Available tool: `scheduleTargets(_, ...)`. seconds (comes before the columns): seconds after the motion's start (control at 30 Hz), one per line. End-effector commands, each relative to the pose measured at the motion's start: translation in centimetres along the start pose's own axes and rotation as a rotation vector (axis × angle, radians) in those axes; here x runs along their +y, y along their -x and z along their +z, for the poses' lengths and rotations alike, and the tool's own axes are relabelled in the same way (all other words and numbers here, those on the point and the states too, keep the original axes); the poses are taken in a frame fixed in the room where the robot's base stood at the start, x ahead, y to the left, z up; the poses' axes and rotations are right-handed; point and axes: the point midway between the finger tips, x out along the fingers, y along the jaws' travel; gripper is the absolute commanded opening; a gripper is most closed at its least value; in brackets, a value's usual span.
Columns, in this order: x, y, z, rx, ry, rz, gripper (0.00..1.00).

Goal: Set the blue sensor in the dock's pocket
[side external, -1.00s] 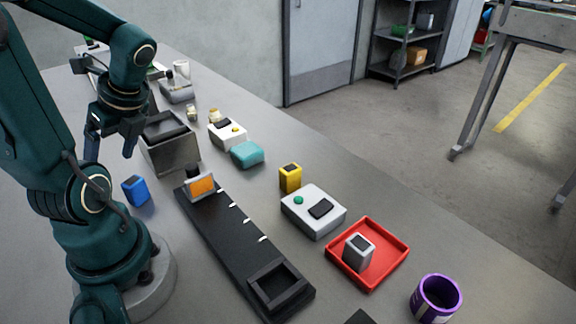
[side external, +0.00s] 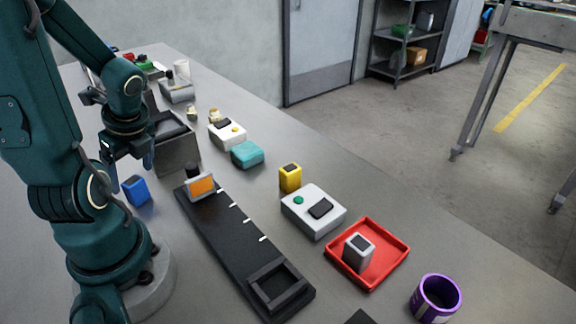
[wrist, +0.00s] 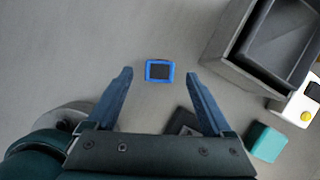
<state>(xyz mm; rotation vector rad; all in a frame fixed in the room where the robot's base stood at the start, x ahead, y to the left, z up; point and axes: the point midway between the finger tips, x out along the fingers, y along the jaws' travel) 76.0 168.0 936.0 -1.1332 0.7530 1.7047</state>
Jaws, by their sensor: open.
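The blue sensor (side external: 136,190), a small block with a dark top face, stands on the grey bench left of the dock's far end. It also shows in the wrist view (wrist: 160,71), centred between the fingertips with a gap on both sides. My gripper (side external: 128,170) is open and empty, above the sensor and apart from it. The dock (side external: 222,232) is a long black base with white marks along one edge and an orange screen (side external: 201,186) at its far end. Its square framed pocket (side external: 279,285) at the near end looks empty.
A grey open bin (side external: 176,155) stands close behind the sensor. Right of the dock are a yellow block (side external: 290,178), a white box with a green button (side external: 313,211), a red tray (side external: 397,243) holding a grey block (side external: 358,254), and a purple cup (side external: 436,299). A teal block (side external: 247,154) lies farther back.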

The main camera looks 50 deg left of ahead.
Motion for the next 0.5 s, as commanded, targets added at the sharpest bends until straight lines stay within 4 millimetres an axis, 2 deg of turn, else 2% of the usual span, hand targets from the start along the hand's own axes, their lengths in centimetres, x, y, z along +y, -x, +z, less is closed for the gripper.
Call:
scheduleTargets(0.2,0.1,-2.2,-0.1,0.004,-0.004,0.007,0.85)
scheduleTargets(0.5,0.1,-3.9,-0.1,0.005,-0.003,0.002,0.85)
